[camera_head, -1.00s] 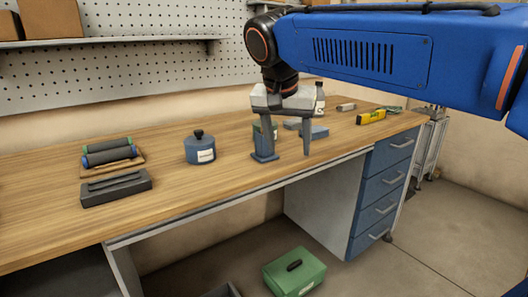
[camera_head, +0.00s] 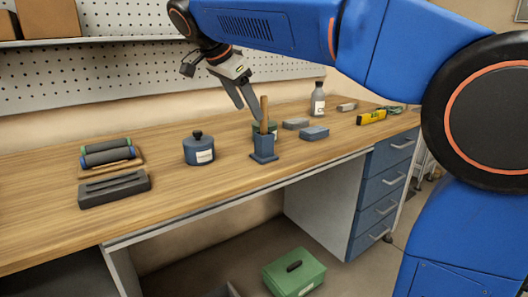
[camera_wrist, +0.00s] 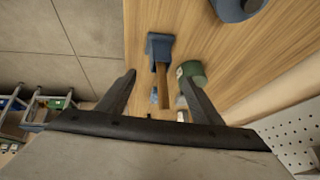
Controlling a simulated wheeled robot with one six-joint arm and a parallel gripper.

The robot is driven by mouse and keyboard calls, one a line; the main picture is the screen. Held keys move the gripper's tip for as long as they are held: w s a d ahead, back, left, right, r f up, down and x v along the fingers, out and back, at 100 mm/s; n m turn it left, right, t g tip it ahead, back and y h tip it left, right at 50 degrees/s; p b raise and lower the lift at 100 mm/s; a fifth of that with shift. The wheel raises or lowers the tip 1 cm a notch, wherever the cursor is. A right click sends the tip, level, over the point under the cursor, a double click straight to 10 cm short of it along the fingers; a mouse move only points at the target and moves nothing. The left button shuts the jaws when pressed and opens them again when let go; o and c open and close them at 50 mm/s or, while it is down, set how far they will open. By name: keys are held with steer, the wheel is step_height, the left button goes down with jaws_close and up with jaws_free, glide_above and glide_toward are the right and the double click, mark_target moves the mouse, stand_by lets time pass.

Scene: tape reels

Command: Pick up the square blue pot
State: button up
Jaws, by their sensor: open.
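The square blue pot (camera_head: 264,148) stands upright on the wooden bench near its front edge, with a wooden stick rising from it. My gripper (camera_head: 249,112) is open and tilted, above and behind the pot, with one finger close to the stick in the picture; I cannot tell if they touch. In the wrist view the pot (camera_wrist: 158,44) lies beyond the fingertips, and the stick (camera_wrist: 162,86) points back between the open fingers (camera_wrist: 157,79). A green round container (camera_head: 273,128) is partly hidden behind the pot; it shows right of it in the wrist view (camera_wrist: 191,72).
A round lidded blue pot (camera_head: 199,150) stands to the left. Dark rollers (camera_head: 109,155) lie far left. A pegboard wall (camera_head: 130,60) rises behind.

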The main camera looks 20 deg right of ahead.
mark_target(262, 132)
steer(key=shift+d+r+x, duration=0.1)
steer(key=shift+d+x, duration=0.05)
steer(key=shift+x, duration=2.8)
steer(key=shift+d+r+x, duration=0.1)
steer(key=shift+d+x, duration=0.05)
steer(key=shift+x, duration=2.8)
steer(key=shift+w, duration=0.2)
jaws_close()
